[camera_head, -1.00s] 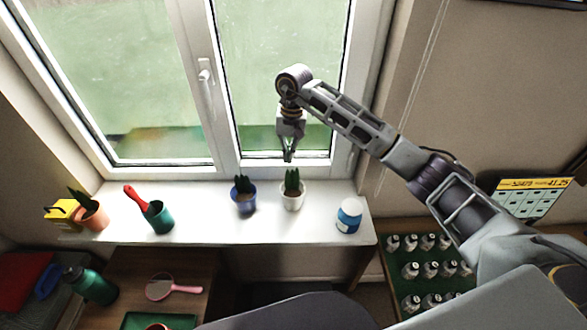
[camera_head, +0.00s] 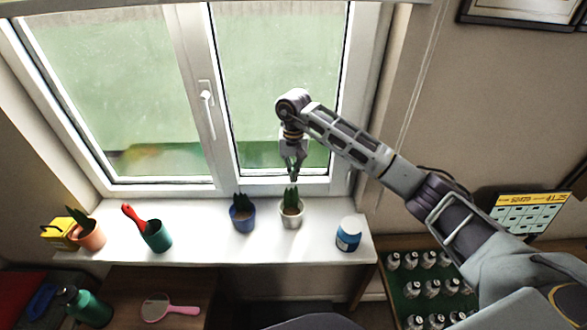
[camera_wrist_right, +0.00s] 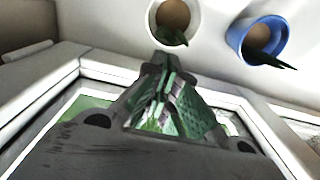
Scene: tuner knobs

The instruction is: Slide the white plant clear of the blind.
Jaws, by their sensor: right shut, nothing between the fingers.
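The white plant (camera_head: 291,213), a white pot with upright green leaves, stands on the windowsill between the blue-potted plant and a white and blue jar. In the right wrist view the white pot (camera_wrist_right: 178,12) is at the top, just beyond the fingertips. My right gripper (camera_head: 294,178) is shut and empty, pointing down at the window side of the white plant, close above its leaves. I cannot tell whether it touches them. In the right wrist view the gripper's fingers (camera_wrist_right: 165,65) are together. My left gripper is out of view. The blind is not clearly visible; a thin cord (camera_head: 414,95) hangs right of the window.
The blue-potted plant (camera_head: 242,217) stands close left of the white plant. The jar (camera_head: 348,235) stands to its right with a gap. A green cup (camera_head: 157,236) and terracotta pot (camera_head: 90,235) are farther left. The sill front (camera_head: 280,250) is clear.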

